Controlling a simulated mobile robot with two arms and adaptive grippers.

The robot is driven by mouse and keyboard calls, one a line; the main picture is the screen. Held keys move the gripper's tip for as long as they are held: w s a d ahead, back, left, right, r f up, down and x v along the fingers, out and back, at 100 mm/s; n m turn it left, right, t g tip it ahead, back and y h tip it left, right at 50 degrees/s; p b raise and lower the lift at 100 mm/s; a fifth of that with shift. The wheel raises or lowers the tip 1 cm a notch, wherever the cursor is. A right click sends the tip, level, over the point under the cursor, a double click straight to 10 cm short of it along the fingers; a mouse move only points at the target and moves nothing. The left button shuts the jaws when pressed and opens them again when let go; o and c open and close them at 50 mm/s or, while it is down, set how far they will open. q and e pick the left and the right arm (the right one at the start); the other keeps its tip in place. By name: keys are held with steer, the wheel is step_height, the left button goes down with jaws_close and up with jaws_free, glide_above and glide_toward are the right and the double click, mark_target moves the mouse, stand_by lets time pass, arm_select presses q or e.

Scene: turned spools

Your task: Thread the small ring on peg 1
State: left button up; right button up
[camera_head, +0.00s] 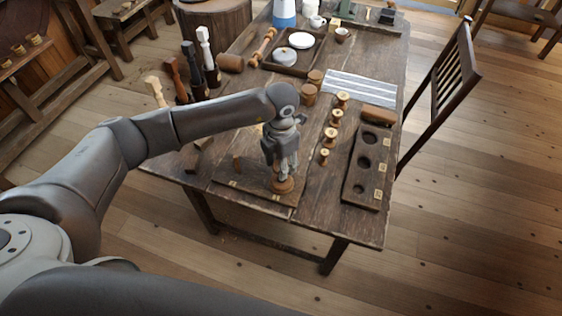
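My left gripper (281,174) points straight down over the right part of a low dark board (255,194) near the table's front left. A round orange-brown wooden piece (284,186), perhaps a ring, sits directly under its fingertips. The fingers reach down to it, but whether they are closed on it is too small to tell. A short brown upright piece (237,163), perhaps a peg, stands on the left part of the board. Small pale labels mark the board's front edge; their numbers are unreadable. Any peg under the gripper is hidden. My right gripper is not in view.
Several turned spools (330,136) stand in a row right of the gripper. Brown cylinders (309,95), a striped cloth (360,88) and a divided tray (312,62) lie farther back.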

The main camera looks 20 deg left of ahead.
arm_select(q)
steer(key=shift+f+b, duration=1.2)
steer(key=shift+f, duration=0.05)
stand_by(0.4)
steer(key=shift+f+b, duration=0.3)
steer(key=shift+f, duration=0.05)
steer(key=shift+f, duration=0.15)
steer(key=o, duration=0.8)
steer(key=o, duration=0.6)
